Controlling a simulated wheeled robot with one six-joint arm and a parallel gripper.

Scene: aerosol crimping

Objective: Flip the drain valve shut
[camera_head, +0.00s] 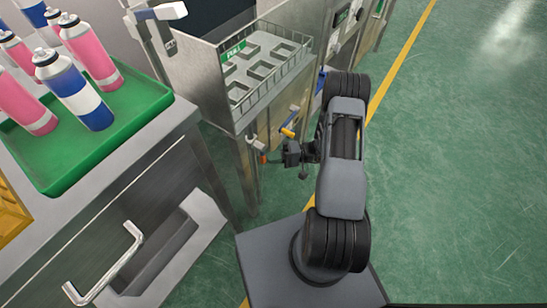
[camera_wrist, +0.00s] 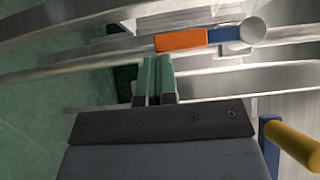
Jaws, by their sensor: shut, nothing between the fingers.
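A small fitting with an orange sleeve, a blue part and a pale round end (camera_wrist: 195,38) lies across the upper middle of the wrist view. It looks like a valve; in the head view its orange part (camera_head: 263,159) shows near the stand's leg. A yellow grip on a blue arm (camera_wrist: 292,145) is at the right of the wrist view, and its yellow part (camera_head: 288,132) shows in the head view. I cannot tell for certain which is the drain valve handle. My gripper (camera_wrist: 155,62) is shut and empty, its tips just below the orange sleeve; contact is unclear.
Steel bars run behind the fitting. A metal stand with a wire-railed tray (camera_head: 268,62) rises above my gripper in the head view. A green tray (camera_head: 150,98) of spray cans is on the left bench. Green floor (camera_head: 460,160) is clear at right.

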